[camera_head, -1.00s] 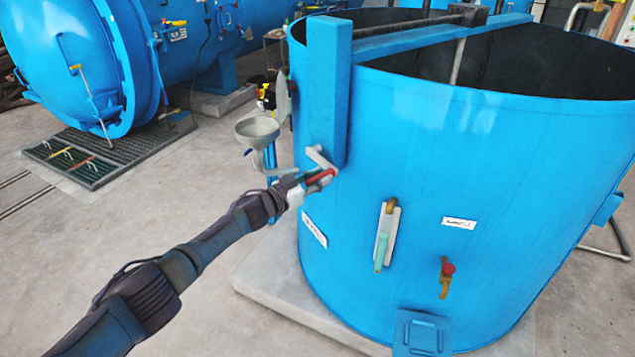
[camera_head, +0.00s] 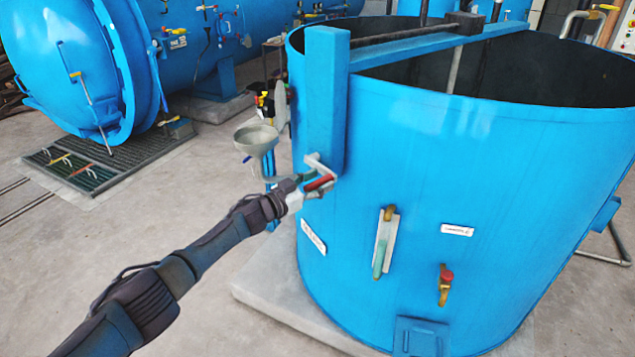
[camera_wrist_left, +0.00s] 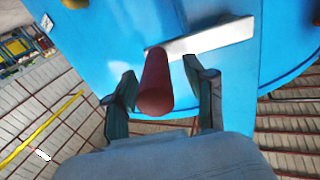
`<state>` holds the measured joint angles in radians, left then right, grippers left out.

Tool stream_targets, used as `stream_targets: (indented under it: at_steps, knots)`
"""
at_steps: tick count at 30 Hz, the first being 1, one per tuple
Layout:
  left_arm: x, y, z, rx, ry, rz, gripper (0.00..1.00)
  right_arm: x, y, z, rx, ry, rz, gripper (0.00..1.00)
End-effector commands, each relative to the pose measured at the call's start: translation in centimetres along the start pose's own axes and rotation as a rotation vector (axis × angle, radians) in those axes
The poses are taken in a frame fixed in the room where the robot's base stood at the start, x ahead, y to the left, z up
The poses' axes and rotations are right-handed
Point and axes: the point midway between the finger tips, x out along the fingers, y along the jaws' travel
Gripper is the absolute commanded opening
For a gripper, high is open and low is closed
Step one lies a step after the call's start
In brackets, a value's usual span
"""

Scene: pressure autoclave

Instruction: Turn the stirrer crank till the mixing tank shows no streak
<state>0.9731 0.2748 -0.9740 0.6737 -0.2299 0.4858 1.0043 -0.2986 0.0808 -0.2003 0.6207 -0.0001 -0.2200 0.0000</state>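The mixing tank (camera_head: 520,190) is the large open-topped blue vessel on the right. The stirrer crank (camera_head: 316,162) is on its left side, by a blue upright, with a pale arm and a red handle (camera_head: 320,182). In the left wrist view, the red handle (camera_wrist_left: 156,85) points toward the camera and the crank's pale arm (camera_wrist_left: 215,38) lies behind it. My left gripper (camera_head: 302,186) is at the handle. Its fingers (camera_wrist_left: 163,100) stand on either side, with a gap visible at the right finger. I cannot make out a streak. My right gripper is not in view.
A gauge-like strip (camera_head: 385,242) and a red-knobbed brass valve (camera_head: 445,285) are on the tank's front. A grey funnel (camera_head: 256,138) stands left of the crank. A blue autoclave (camera_head: 75,75) and a floor grating (camera_head: 90,165) are at the left. The front floor is open.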

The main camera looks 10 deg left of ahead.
Motion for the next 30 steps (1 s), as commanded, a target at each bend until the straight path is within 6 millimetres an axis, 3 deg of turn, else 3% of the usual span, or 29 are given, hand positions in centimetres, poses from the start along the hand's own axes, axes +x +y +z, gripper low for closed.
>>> stream_targets:
  at_steps: [5,11,24,30]
  knots:
    - [-0.2,0.0,0.2,0.000,-0.003,-0.001,0.55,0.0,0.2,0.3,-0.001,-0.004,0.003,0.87]
    - [-1.8,-0.1,0.3,0.000,-0.004,-0.001,0.55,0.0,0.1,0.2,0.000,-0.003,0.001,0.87]
    - [-9.8,0.0,0.2,0.000,-0.003,0.000,0.55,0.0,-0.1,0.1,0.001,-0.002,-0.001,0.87]
    - [-11.7,0.0,0.1,-0.001,-0.002,0.000,0.55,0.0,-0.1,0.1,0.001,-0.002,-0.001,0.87]
